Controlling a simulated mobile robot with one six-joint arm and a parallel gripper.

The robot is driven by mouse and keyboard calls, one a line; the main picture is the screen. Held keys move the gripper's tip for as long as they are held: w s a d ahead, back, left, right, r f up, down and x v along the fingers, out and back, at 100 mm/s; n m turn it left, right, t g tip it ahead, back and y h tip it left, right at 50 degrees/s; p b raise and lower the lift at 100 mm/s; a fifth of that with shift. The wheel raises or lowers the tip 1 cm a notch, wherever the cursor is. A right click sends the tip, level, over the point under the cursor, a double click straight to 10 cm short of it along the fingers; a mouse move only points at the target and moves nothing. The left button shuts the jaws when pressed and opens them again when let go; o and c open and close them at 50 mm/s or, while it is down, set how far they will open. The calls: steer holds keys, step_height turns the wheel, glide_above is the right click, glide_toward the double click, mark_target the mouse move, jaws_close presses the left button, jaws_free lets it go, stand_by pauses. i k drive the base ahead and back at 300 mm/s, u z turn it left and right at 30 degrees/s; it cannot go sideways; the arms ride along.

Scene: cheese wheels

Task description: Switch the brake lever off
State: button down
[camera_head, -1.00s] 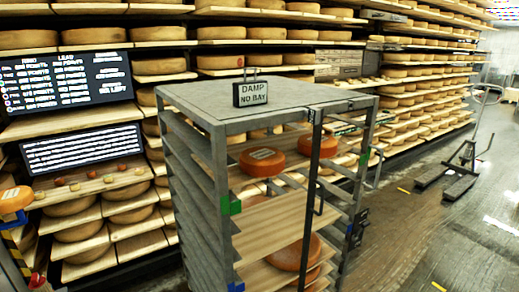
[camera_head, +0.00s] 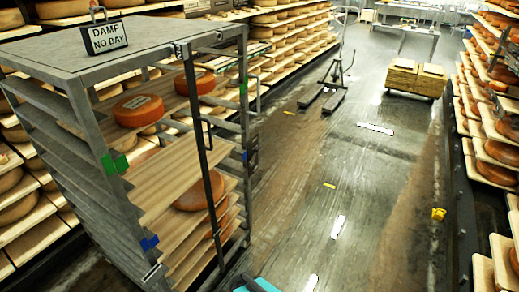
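I cannot make out a brake lever for certain in the head view. A grey wheeled-type rack (camera_head: 60,48) stands at the left with a "DAMP NO BAY" sign (camera_head: 105,37) on its top. An upright dark bar (camera_head: 190,100) with a handle runs down its near side. Orange cheese wheels (camera_head: 138,110) lie on its wooden shelves. Green clips (camera_head: 115,163) and blue clips (camera_head: 149,242) sit on its posts. The rack's foot is cut off or hidden, so any lever there does not show. My gripper is not in view.
A wet, dark aisle floor (camera_head: 330,150) lies open right of the rack. A pallet truck (camera_head: 325,90) and a wooden crate cart (camera_head: 415,77) stand farther back. Shelves of cheese (camera_head: 490,150) line the right. A teal object (camera_head: 258,285), partly cut off, shows at the bottom edge.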

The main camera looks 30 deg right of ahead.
mark_target(251, 162)
steer(key=u, duration=1)
steer(key=k, duration=0.7)
steer(key=z, duration=0.55)
steer(key=i, duration=1.05)
steer(key=u, duration=0.1)
